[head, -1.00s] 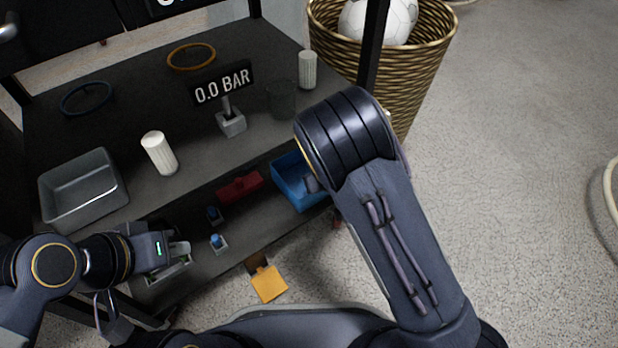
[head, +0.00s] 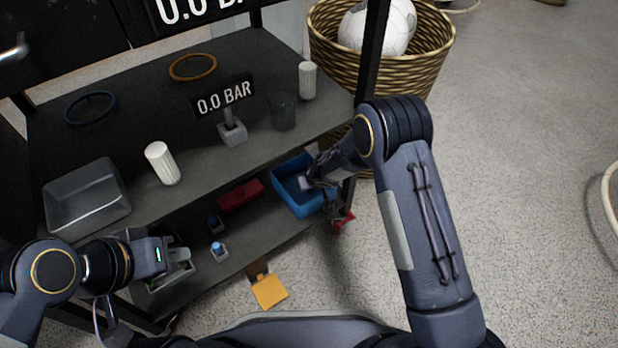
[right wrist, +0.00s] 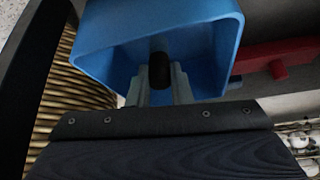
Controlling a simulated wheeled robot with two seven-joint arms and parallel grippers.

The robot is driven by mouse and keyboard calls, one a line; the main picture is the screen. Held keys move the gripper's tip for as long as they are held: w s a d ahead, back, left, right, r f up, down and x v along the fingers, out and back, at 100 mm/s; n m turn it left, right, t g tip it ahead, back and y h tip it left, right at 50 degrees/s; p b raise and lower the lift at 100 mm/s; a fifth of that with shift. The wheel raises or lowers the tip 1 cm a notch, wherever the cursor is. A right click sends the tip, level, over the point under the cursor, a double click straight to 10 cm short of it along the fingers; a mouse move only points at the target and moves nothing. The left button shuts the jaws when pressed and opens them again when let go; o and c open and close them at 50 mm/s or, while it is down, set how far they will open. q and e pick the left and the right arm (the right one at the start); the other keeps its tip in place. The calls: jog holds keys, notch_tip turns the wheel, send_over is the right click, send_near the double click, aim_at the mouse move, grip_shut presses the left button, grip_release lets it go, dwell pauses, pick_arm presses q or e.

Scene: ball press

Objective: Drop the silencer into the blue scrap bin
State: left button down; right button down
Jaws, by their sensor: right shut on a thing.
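The blue scrap bin (head: 300,208) stands at the right end of the lower shelf, and its open top fills the upper middle of the right wrist view (right wrist: 90,62). My right gripper (head: 308,184) reaches into the bin's opening. In the right wrist view its two fingers (right wrist: 159,84) are shut on the silencer (right wrist: 159,68), a small dark cylinder seen against the bin's blue inside. In the head view the silencer cannot be made out. My left gripper (head: 182,254) is low over a grey tray at the left; its jaw opening is not clear.
A red object (head: 240,195) lies left of the bin on the lower shelf. Two small blue-topped parts (head: 218,249) stand farther left. A shelf post (head: 372,50) and a wicker basket (head: 432,55) are close on the right. A yellow piece (head: 269,290) is in front.

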jog(key=shift+w, duration=0.15)
jog(key=shift+w+a+r+g+p, duration=0.1)
jog(key=shift+w+g+p, duration=0.1)
jog(key=shift+g+p, duration=0.4)
pick_arm(q)
jog(key=shift+r+b, duration=0.3)
jog(key=shift+b, duration=0.3)
pick_arm(e)
jog(key=shift+f, duration=0.9)
pick_arm(q)
jog(key=shift+f, duration=0.1)
pick_arm(e)
jog(key=shift+f, duration=0.1)
jog(key=shift+f+b, duration=0.55)
jog(key=shift+b, duration=0.35)
jog(key=c, duration=1.3)
grip_release()
pick_arm(q)
jog(key=shift+f, duration=0.75)
jog(key=shift+r, duration=0.1)
pick_arm(e)
jog(key=shift+r, duration=0.15)
